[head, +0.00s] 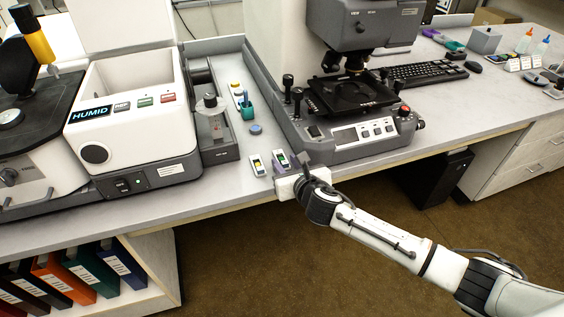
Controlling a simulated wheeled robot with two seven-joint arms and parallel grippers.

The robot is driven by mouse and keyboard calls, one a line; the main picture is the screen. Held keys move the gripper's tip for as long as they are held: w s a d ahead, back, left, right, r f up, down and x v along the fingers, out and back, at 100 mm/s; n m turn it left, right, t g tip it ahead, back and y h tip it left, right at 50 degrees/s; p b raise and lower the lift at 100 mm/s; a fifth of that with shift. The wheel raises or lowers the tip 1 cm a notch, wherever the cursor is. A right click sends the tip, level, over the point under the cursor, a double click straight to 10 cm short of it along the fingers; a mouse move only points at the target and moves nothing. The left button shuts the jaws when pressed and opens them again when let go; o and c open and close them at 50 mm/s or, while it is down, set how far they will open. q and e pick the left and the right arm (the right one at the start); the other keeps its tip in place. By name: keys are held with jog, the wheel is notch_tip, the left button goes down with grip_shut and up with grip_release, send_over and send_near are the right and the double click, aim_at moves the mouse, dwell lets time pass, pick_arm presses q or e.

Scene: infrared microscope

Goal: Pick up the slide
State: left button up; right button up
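Two small pale slides lie near the front edge of the bench. One slide (257,164) has a yellowish mark and lies to the left of my gripper. The other slide (281,158) has a green mark and lies at the fingers. My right gripper (284,166) reaches in from the lower right, low over the bench edge. Its fingers look spread to either side of the green-marked slide. Whether they touch it is too small to tell. My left gripper is not in view.
The microscope (350,125) stands just behind and right of my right gripper. A white box labelled HUMID (125,135) stands to the left. A teal cup (247,110) and a blue round cap (256,128) sit behind the slides. Bench between them is clear.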

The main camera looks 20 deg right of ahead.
jog(key=shift+w+f, duration=0.2)
jog(key=shift+w, duration=0.3)
jog(key=c, duration=0.8)
